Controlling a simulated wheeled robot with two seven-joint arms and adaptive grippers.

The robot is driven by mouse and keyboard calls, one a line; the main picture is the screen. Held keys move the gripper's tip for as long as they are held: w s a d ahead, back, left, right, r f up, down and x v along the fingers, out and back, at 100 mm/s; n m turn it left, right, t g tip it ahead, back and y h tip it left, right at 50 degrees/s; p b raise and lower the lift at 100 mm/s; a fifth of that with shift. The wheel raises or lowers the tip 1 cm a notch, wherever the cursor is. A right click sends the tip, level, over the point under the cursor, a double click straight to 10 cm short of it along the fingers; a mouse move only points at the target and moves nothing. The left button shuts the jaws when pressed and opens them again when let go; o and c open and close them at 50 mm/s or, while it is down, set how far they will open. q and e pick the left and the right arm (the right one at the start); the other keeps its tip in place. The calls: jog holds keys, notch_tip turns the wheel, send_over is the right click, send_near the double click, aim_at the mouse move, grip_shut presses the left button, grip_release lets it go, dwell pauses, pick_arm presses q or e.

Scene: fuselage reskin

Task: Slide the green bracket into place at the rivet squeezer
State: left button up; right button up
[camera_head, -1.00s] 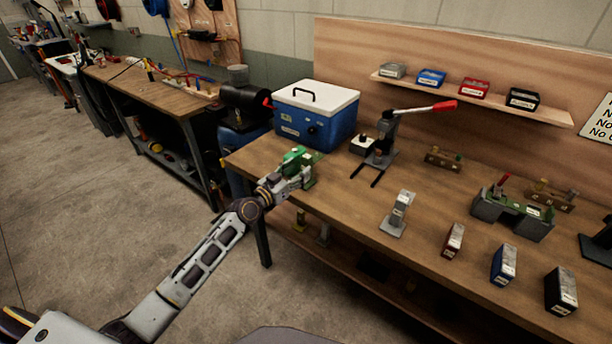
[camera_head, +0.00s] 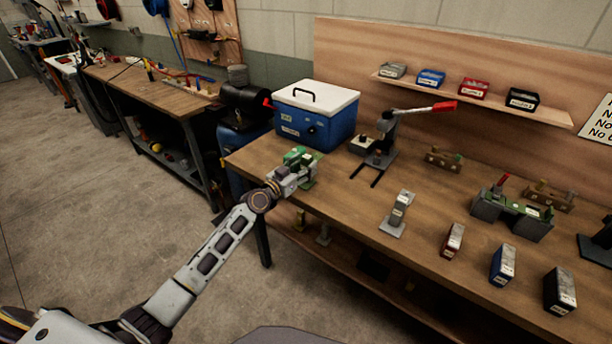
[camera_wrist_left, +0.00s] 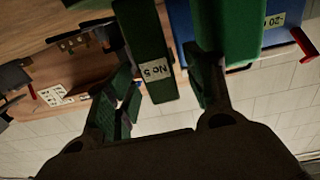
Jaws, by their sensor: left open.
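The green bracket (camera_head: 296,154) stands at the table's left end, in front of the blue cooler. My left gripper (camera_head: 294,174) is at it, partly covering it. In the left wrist view, a dark green part labelled No 5 (camera_wrist_left: 150,50) lies between the open fingers of my left gripper (camera_wrist_left: 165,92), with gaps beside it. Another green part (camera_wrist_left: 242,30) is beside it. A lever tool with a red handle (camera_head: 384,140), which looks like the rivet squeezer, stands to the right of the cooler with two dark rails toward the front. My right gripper is not in view.
The blue cooler (camera_head: 318,122) with white lid is close behind the bracket. A grey stand (camera_head: 397,214), several small boxes and a green-topped fixture (camera_head: 512,214) stand farther right. The wooden tabletop (camera_head: 345,202) is clear between bracket and grey stand.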

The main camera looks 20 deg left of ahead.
pick_arm(q)
jog(key=shift+w+d, duration=0.3)
jog(key=shift+w, duration=0.35)
jog(key=shift+c, duration=0.3)
grip_shut()
